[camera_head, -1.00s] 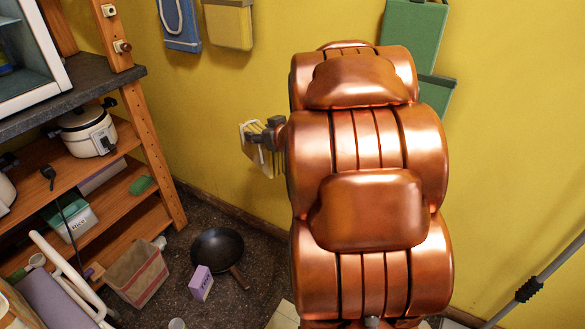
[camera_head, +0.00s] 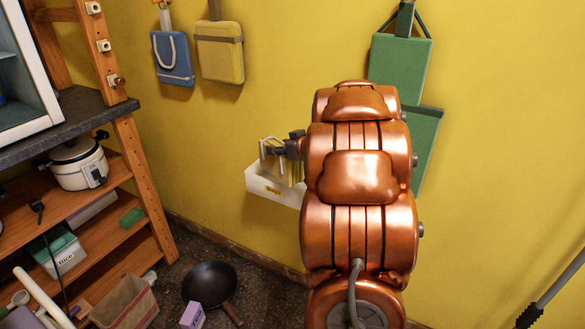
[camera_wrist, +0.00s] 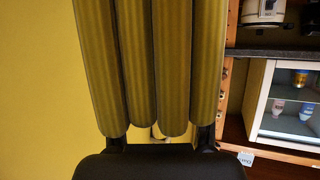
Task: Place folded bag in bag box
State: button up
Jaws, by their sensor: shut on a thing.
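In the wrist view the bag (camera_wrist: 152,70) fills the middle as several upright olive folds, between the dark fingers of my gripper (camera_wrist: 159,141). The bag box (camera_head: 256,184), white with a small yellow label, is on the yellow wall. The bag hangs at the box's open top. Its lower edge is hidden behind the box front, so I cannot tell how deep it is. My arm covers the box's right end.
A blue bag (camera_head: 172,60), a yellow bag (camera_head: 221,55) and a green bag (camera_head: 400,62) hang on the wall. Wooden shelves (camera_head: 139,190) stand at left with a rice cooker (camera_head: 80,164). A black pan (camera_head: 210,284) lies on the floor.

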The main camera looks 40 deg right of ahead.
jog(key=w+d, duration=0.2)
jog(key=d, duration=0.3)
jog(key=f+b, duration=0.1)
jog(key=f, duration=0.3)
jog(key=d+f+b, duration=0.1)
jog(key=f, duration=0.2)
jog(key=f+b, duration=0.2)
jog(key=f, duration=0.2)
jog(key=shift+d+f, duration=0.25)
jog(key=shift+f, duration=0.1)
jog(key=shift+r, duration=0.1)
jog(key=o, duration=1.2)
